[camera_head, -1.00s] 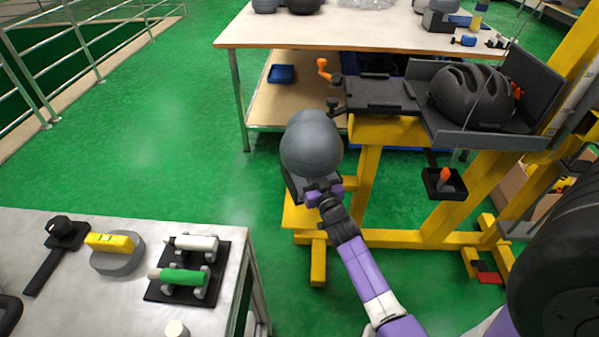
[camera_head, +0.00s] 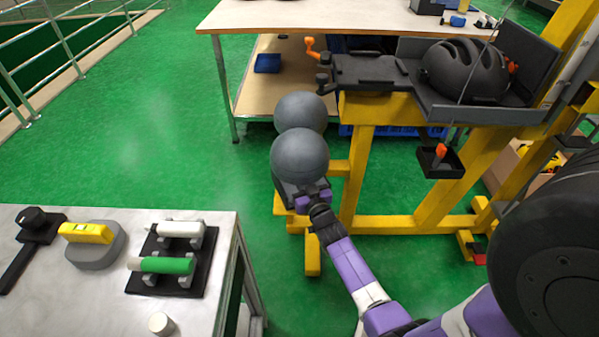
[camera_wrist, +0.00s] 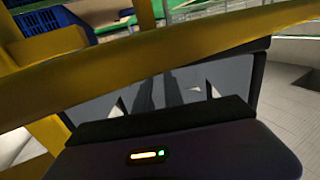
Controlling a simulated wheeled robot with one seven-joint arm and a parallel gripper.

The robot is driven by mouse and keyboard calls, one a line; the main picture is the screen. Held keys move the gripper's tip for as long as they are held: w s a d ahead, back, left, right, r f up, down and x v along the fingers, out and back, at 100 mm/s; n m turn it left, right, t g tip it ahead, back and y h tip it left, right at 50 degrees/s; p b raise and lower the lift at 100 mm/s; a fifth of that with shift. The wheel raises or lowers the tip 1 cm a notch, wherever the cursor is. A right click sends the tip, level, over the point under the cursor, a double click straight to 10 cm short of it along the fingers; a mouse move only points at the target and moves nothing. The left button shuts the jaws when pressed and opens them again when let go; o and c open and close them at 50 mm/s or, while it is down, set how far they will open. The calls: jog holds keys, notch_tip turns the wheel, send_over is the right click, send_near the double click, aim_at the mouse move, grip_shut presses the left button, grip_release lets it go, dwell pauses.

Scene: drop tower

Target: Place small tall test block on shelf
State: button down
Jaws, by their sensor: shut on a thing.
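The test block appears as two dark grey balls (camera_head: 299,156) with a dark boxy part at the lower end. My gripper (camera_head: 309,198) is shut on it at that end, holding it above the floor left of the yellow frame. In the wrist view, a flat grey face of the block (camera_wrist: 225,75) fills the middle, with dark finger shapes (camera_wrist: 165,92) against it. The exact grip contact is hidden in the head view. The wooden lower shelf (camera_head: 262,98) of the back table lies beyond the block.
The yellow drop tower frame (camera_head: 363,170) stands close on the right, with a black helmet (camera_head: 465,70) on its carriage. A yellow bar (camera_wrist: 150,60) crosses near the wrist camera. A metal table (camera_head: 90,290) with tools is at front left. Green floor is clear at left.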

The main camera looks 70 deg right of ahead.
jog(key=shift+r, duration=0.1)
jog(key=c, duration=1.8)
grip_release()
jog(key=shift+f, duration=0.2)
jog(key=o, duration=0.3)
jog(key=shift+o, duration=0.2)
jog(key=shift+r, duration=0.1)
